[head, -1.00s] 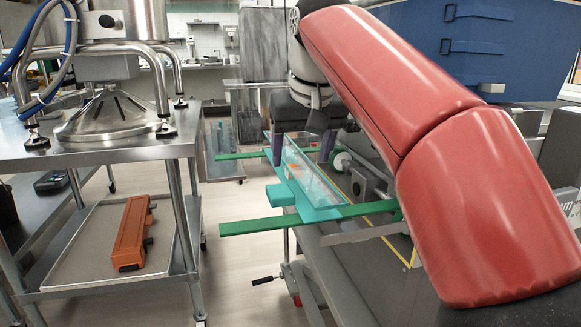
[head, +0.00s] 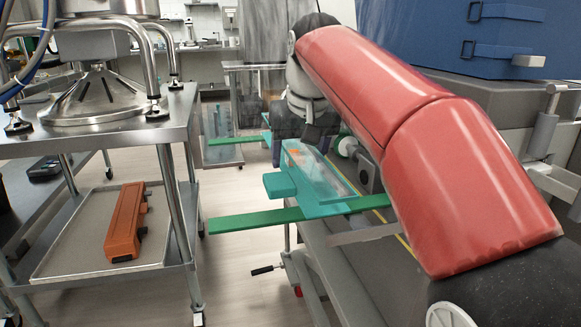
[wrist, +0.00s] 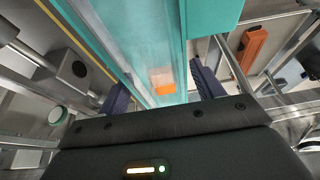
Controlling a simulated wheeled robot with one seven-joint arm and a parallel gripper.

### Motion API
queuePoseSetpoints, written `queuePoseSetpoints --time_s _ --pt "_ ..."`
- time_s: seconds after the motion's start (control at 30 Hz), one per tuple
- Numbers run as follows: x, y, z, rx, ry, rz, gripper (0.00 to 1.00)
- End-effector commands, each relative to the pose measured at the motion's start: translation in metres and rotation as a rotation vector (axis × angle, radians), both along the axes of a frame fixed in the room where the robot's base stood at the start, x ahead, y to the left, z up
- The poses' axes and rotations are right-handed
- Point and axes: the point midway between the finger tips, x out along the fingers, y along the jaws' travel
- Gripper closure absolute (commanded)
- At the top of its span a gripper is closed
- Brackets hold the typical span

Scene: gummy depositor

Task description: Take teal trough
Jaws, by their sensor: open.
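The teal trough (head: 318,203) is a long, see-through-walled channel resting across green bars, with a teal block on its left side. An orange patch shows inside it. In the wrist view the trough (wrist: 178,45) runs from the top edge down to my gripper (wrist: 162,88). My gripper is open, with one dark finger on each side of the trough. I cannot tell whether either finger touches it. In the head view my red arm and the wrist hide most of the gripper, at the trough's far end.
Green bars (head: 250,221) stick out left of the trough. A steel cart (head: 110,135) stands at left, with an orange tool (head: 127,222) on its lower shelf. A blue case (head: 500,38) is at upper right. Clear floor lies between the cart and the trough's stand.

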Motion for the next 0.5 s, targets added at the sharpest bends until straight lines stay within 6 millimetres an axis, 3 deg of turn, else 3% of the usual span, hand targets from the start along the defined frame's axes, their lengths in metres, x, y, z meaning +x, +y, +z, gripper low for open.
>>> queuePoseSetpoints --time_s 0.23,0.5 --pt "0.0009 0.0003 -0.0019 0.0 -0.001 0.0 0.33" --pt "0.0009 0.0004 -0.0018 0.0 0.0 0.0 0.68"
